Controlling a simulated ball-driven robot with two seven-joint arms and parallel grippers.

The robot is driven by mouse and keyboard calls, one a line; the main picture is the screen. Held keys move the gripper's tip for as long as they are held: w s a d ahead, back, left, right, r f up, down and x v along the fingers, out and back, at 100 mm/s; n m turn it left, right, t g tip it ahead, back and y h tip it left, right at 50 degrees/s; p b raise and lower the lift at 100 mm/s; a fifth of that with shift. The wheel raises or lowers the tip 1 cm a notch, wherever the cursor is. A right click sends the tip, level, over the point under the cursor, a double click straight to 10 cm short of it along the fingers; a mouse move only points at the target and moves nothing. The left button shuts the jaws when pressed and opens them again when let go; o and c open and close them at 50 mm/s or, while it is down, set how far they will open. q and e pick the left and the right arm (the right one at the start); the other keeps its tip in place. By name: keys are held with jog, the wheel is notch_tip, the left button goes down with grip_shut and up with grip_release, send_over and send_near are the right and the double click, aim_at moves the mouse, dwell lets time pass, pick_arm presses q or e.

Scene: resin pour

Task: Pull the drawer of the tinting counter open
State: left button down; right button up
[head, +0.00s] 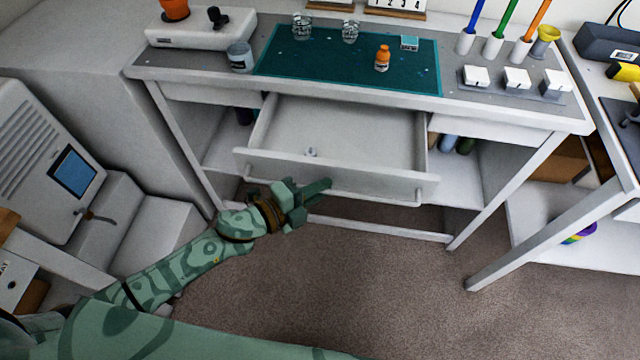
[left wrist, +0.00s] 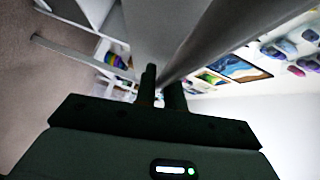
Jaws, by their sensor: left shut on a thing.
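The drawer (head: 330,166) of the white tinting counter (head: 212,92) stands pulled out, and its pale inside shows. A small whitish object (head: 311,152) lies in it near the front. A long bar handle (head: 385,200) runs along the drawer front. My left gripper (head: 318,187) is at the handle, left of its middle, and is shut on it. In the left wrist view the fingers (left wrist: 161,92) meet the grey handle bar (left wrist: 205,45); the exact contact is partly hidden. My right gripper is not in view.
On the counter are a teal mat (head: 340,62), an orange bottle (head: 382,58), glasses, a grey jar (head: 240,57) and white blocks (head: 516,78). A machine with a blue screen (head: 73,172) stands at left. The carpet (head: 350,270) before the drawer is clear.

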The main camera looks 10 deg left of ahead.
pick_arm(q)
jog(key=c, duration=1.5)
grip_release()
jog(key=shift+a, duration=0.1)
jog(key=p+v, duration=0.1)
jog(key=v, duration=1.5)
jog(key=shift+s, duration=0.15)
